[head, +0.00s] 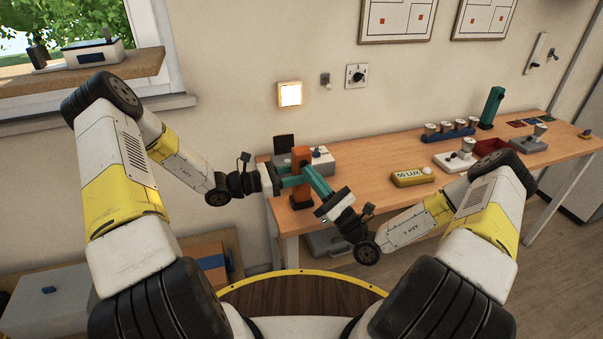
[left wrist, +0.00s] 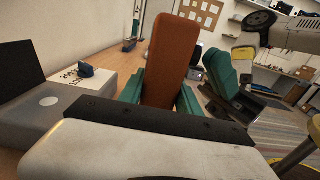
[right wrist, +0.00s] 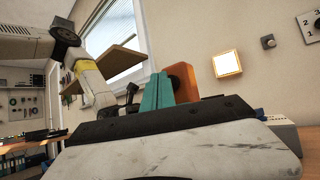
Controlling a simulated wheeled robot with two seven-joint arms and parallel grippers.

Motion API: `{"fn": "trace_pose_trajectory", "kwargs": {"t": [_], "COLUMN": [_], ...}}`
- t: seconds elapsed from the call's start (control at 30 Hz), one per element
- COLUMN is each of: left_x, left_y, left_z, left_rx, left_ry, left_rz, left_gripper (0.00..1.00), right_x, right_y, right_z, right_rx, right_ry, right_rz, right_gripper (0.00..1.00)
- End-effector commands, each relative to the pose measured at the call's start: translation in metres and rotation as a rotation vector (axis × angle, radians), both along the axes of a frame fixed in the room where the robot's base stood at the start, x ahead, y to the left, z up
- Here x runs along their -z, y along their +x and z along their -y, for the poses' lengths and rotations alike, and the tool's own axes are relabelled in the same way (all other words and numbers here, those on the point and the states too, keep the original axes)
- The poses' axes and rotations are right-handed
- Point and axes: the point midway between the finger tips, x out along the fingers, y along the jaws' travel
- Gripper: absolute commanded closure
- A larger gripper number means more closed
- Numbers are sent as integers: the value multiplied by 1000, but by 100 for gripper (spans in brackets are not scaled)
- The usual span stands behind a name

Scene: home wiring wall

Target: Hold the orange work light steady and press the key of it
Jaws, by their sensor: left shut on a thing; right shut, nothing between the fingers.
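The orange work light (head: 301,158) stands upright at the near left end of the wooden table, on a dark base. Its tall orange body also shows in the left wrist view (left wrist: 170,58) and behind my right fingers in the right wrist view (right wrist: 183,80). My left gripper (head: 297,179) is shut on it, with one teal finger on each side. My right gripper (head: 309,170) is shut and empty, its teal fingertips pointing at the light from the right. I cannot tell whether they touch it. I cannot make out the key of the light.
A grey box with a blue knob (left wrist: 86,71) stands beside the light. A lit square lamp (head: 290,94) and a rotary switch (head: 356,76) are on the wall. A yellow lux meter (head: 412,177) lies to the right on the table. The table front between them is clear.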

Motion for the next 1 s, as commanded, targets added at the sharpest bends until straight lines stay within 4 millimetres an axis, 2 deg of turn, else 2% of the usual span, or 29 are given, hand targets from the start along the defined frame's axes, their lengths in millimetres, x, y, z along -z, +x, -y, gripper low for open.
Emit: {"fn": "trace_pose_trajectory", "kwargs": {"t": [0.67, 1.0], "left_x": [0, 0], "left_y": [0, 0], "left_z": [0, 0], "left_rx": [0, 0], "left_ry": [1, 1], "left_rz": [0, 0], "left_gripper": [100, 100], "right_x": [0, 0], "right_y": [8, 1], "right_z": [-3, 0], "right_rx": [0, -1], "right_ry": [0, 1], "right_rz": [0, -1], "right_gripper": [100, 100]}}
